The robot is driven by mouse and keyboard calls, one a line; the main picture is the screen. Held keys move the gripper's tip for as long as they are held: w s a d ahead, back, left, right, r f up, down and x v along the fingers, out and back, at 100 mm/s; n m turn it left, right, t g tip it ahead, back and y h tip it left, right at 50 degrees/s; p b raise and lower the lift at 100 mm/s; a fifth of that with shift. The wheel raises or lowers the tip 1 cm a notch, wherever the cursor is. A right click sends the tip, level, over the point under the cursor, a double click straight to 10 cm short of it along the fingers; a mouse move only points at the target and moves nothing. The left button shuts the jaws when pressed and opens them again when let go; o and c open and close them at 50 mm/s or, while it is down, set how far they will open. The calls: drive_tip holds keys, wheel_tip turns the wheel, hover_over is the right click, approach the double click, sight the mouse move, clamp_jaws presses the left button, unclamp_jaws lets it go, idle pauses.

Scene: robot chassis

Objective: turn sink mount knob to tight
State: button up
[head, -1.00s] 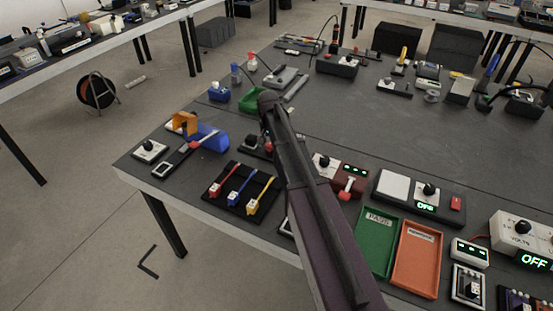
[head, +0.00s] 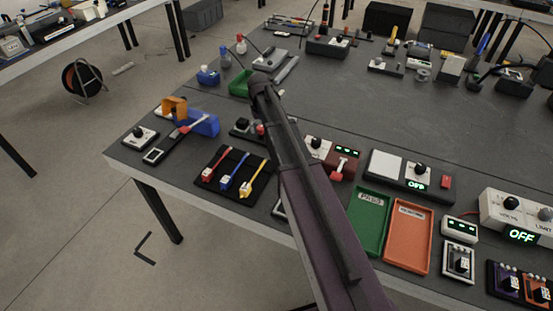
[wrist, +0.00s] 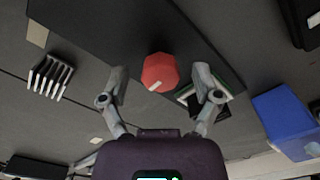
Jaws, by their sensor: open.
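A red eight-sided knob (wrist: 162,70) with a pale mark near its lower edge sits on a dark base (wrist: 205,55) in the wrist view. I take it for the sink mount knob. My gripper (wrist: 160,76) is open, with one finger left of the knob and the other right of it. Gaps show between knob and fingers. I cannot tell how far above the knob the fingertips are. In the head view my arm covers the gripper. A small red part (head: 260,128) shows beside the arm there, probably the same knob.
A blue bin (wrist: 285,118) stands to the right in the wrist view, and a slotted block (wrist: 48,76) to the left. In the head view, a lever panel (head: 235,173), a green tray (head: 370,222) and an orange tray (head: 408,238) lie near the front edge.

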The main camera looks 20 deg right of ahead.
drive_tip(key=n, duration=0.5)
drive_tip(key=shift+d+n, duration=0.1)
drive_tip(key=shift+n, duration=0.2)
drive_tip(key=n, duration=0.5)
drive_tip(key=shift+w+n, duration=0.1)
drive_tip(key=shift+n, duration=0.2)
wheel_tip(320, 180, up, 14)
drive_tip(key=p, duration=1.4)
drive_tip(key=s+f+m+b, duration=0.1)
drive_tip(key=s+m, duration=0.3)
drive_tip(key=s, duration=0.4)
drive_tip(key=s+a+f+m+b, duration=0.1)
drive_tip(key=s+m, duration=0.3)
drive_tip(key=s, duration=0.4)
drive_tip(key=s+f+m+b, duration=0.3)
drive_tip(key=s+m, duration=0.1)
drive_tip(key=s, duration=0.5)
drive_tip(key=shift+a+f, duration=0.25)
